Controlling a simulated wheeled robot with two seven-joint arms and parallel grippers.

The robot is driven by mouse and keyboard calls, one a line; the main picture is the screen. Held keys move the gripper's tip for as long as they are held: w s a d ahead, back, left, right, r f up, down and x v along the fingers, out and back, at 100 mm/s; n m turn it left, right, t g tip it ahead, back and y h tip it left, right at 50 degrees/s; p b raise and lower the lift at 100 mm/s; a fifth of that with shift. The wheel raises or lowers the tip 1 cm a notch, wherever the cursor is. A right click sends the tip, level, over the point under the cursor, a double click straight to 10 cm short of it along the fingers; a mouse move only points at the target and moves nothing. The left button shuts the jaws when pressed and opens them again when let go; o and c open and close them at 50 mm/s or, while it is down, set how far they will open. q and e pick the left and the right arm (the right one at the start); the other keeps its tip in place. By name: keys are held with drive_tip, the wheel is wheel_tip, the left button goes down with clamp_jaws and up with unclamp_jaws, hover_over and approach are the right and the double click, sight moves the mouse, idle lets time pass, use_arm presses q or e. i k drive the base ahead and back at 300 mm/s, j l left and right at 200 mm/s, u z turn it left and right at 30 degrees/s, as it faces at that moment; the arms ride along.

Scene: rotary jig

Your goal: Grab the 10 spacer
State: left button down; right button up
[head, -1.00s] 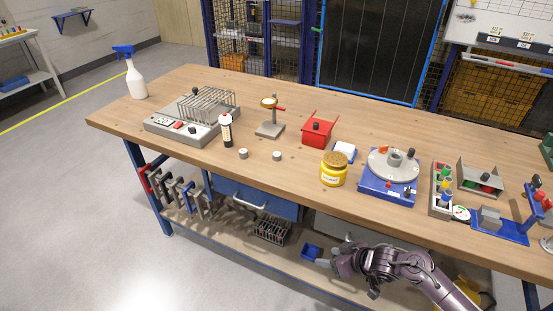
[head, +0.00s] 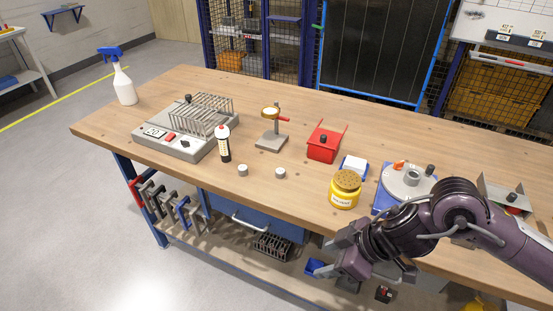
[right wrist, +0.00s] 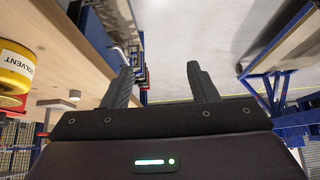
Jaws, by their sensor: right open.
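Two small grey-white cylinders stand near the front edge of the workbench: a left spacer (head: 242,170) and a right spacer (head: 280,173). I cannot read any size on either, so I cannot tell which is the 10. My right gripper (head: 332,257) is open and empty, in front of the bench's front edge, to the right of and nearer than both spacers. In the right wrist view the open fingers (right wrist: 160,88) have nothing between them. A small pale cylinder (right wrist: 75,95) shows left of them on the bench. My left gripper is not in view.
A yellow solvent jar (head: 345,190) stands right of the spacers. A dark bottle with a white top (head: 224,146), a stand with a round head (head: 271,140) and a red box (head: 323,145) are behind. Bench around the spacers is clear.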

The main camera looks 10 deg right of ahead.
sight(280, 172)
drive_tip(key=i, duration=1.1)
